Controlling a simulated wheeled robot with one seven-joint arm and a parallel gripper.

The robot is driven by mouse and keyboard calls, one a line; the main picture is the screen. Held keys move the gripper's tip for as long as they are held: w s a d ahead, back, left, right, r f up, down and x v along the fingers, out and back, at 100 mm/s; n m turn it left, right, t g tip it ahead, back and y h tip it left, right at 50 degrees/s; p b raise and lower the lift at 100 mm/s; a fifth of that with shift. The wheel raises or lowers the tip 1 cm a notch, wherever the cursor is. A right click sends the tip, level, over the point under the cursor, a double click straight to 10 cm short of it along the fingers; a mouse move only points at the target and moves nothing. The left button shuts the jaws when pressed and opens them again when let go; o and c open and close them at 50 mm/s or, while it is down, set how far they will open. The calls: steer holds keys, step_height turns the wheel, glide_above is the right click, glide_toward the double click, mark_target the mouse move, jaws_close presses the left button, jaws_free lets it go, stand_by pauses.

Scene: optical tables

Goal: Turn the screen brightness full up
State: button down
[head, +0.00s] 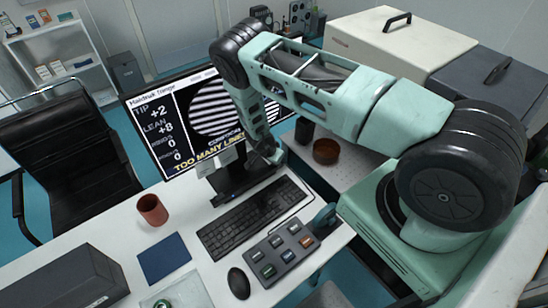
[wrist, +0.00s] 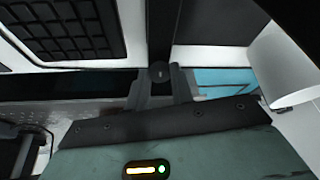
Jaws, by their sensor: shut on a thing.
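The monitor (head: 200,118) stands at the back of the white desk. Its screen is lit, with a striped round pattern, readings and a yellow line reading "TOO MANY LINES". My gripper (head: 268,156) is at the monitor's lower right part in the head view, where its fingers are hard to make out. In the wrist view my gripper (wrist: 160,92) has its two grey fingers close on either side of a small round dark knob (wrist: 159,71). It is shut on the knob. The knob's turn position cannot be read, and I cannot make it out in the head view.
A black keyboard (head: 252,219), a mouse (head: 239,283) and a grey button box (head: 283,250) lie in front of the monitor. A brown cup (head: 152,209) and a blue pad (head: 164,259) are to the left. A brown bowl (head: 326,151) stands right of the monitor.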

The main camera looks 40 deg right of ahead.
stand_by(0.4)
steer(key=c, duration=1.2)
jaws_free()
steer(key=shift+a+r+b, duration=0.25)
steer(key=shift+r+b, duration=0.1)
steer(key=shift+b, duration=0.5)
steer(key=s+a+b, duration=0.1)
steer(key=a, duration=0.2)
steer(key=s+a+b, duration=0.1)
steer(key=a+b, duration=0.1)
steer(key=a, duration=0.2)
steer(key=s+a+b, duration=0.1)
steer(key=s+a, duration=0.1)
steer(key=a, duration=0.2)
steer(key=shift+a+r+b, duration=0.2)
steer(key=shift+b, duration=0.1)
